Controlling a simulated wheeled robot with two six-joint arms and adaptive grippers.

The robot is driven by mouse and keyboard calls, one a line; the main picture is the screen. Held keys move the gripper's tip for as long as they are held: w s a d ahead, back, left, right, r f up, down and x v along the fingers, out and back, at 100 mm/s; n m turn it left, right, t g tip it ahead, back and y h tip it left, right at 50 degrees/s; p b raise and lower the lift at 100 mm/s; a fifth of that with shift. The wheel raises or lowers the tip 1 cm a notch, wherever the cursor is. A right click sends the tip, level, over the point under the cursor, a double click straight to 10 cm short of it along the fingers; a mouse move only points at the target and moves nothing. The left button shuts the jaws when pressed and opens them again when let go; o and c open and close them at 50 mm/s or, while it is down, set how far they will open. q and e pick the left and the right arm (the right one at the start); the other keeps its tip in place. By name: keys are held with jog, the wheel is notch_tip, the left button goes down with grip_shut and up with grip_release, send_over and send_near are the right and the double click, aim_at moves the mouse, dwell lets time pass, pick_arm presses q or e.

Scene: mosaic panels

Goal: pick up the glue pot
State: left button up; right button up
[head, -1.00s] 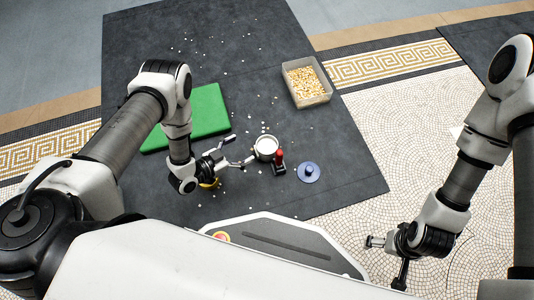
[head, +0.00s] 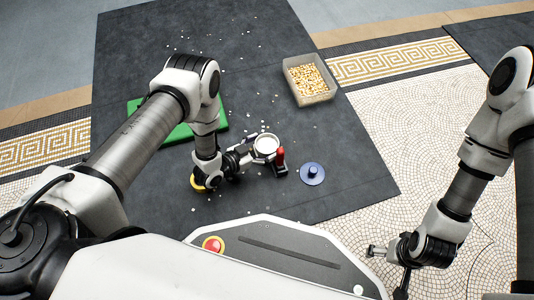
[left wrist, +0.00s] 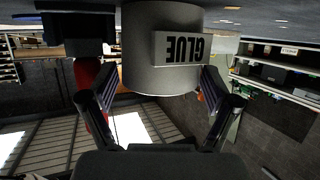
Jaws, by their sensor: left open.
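The glue pot (head: 266,146) is a white-grey round pot, upright on the dark mat in the head view. In the left wrist view the pot (left wrist: 160,75) appears upside down, with its "GLUE" label facing the camera. My left gripper (head: 256,149) is open at the pot, one finger on either side of it. In the left wrist view its fingers (left wrist: 150,92) flank the pot's body; I cannot tell whether they touch it. My right gripper (head: 386,272) looks open and empty at the lower right, far from the pot.
A red-handled tool with a black base (head: 281,160) stands close to the pot's right. A blue disc with a knob (head: 312,173) lies farther right. A bin of yellowish pieces (head: 328,93), a green board (head: 140,113) and scattered white chips are on the mat (head: 350,160).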

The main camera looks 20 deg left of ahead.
pick_arm(q)
jog(key=shift+r, duration=0.1)
jog(key=c, duration=1.1)
jog(key=shift+o, duration=0.2)
